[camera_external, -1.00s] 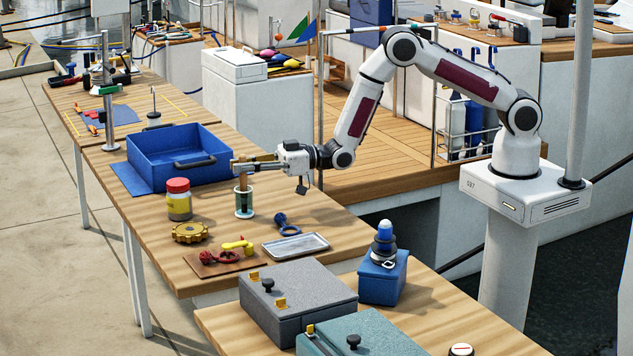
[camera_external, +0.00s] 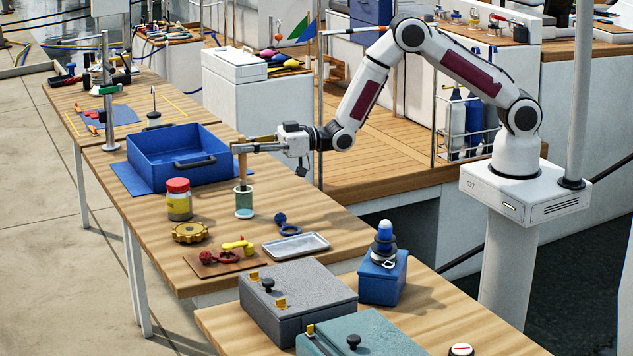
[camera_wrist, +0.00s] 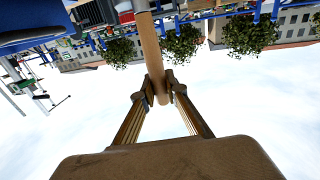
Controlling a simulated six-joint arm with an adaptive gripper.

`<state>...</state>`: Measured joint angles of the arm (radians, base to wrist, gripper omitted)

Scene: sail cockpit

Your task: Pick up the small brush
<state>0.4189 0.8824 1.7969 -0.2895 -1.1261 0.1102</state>
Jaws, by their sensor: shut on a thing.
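The small brush (camera_external: 243,166) stands upright, its wooden handle pinched near the top by my gripper (camera_external: 241,147). Its lower end reaches down to the mouth of a clear jar (camera_external: 244,203) with greenish contents; I cannot tell whether the bristle end is still inside the jar. In the wrist view, my gripper's fingers (camera_wrist: 158,90) close from both sides on the tan handle (camera_wrist: 150,55). A pale band of the brush shows at the top of that view, and the bristles are not seen there.
A blue open bin (camera_external: 178,155) stands just left of my gripper. A red-lidded jar (camera_external: 179,199) is left of the clear jar.

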